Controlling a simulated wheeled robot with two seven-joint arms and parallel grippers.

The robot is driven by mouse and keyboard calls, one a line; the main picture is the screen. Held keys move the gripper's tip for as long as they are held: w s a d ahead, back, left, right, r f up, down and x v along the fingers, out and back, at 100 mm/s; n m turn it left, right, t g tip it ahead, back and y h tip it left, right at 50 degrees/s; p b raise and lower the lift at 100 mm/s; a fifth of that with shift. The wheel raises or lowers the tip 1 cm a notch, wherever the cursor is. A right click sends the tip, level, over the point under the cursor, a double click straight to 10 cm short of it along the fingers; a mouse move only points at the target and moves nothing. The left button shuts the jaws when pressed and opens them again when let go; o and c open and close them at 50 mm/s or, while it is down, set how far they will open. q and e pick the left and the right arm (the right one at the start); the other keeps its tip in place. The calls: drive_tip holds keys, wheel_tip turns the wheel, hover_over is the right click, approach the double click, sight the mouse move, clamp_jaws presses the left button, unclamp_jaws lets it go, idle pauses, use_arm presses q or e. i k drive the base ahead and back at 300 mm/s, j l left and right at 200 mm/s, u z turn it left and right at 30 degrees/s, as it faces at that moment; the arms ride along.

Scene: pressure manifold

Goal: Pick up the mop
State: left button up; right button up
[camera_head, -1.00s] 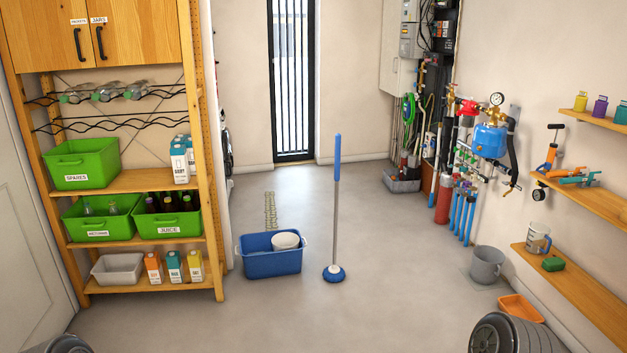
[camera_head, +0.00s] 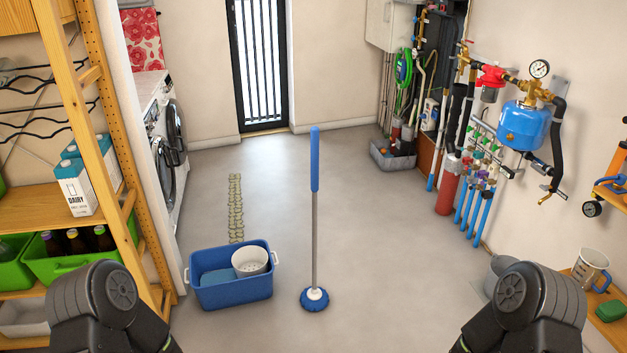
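The mop (camera_head: 315,220) stands upright on the grey floor in the middle of the head view. It has a blue grip at the top, a thin grey pole and a round blue head with a white centre on the floor. Nothing is touching it. Dark parts of my two arms show at the bottom left and bottom right. Neither gripper shows in the view.
A blue tub (camera_head: 232,292) with a white strainer bucket stands just left of the mop. Wooden shelves (camera_head: 100,150) are at left, washing machines (camera_head: 165,150) behind them. Pipes and a blue pressure tank (camera_head: 524,126) line the right wall.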

sight(312, 298)
drive_tip(key=i+l+u, duration=0.1)
drive_tip(key=i+u, duration=0.25)
drive_tip(key=i, duration=0.2)
drive_tip(key=i+l+u, duration=0.3)
drive_tip(key=i, duration=0.2)
drive_tip(key=i+l+u, duration=0.35)
drive_tip(key=i+j, duration=0.05)
drive_tip(key=i, duration=0.1)
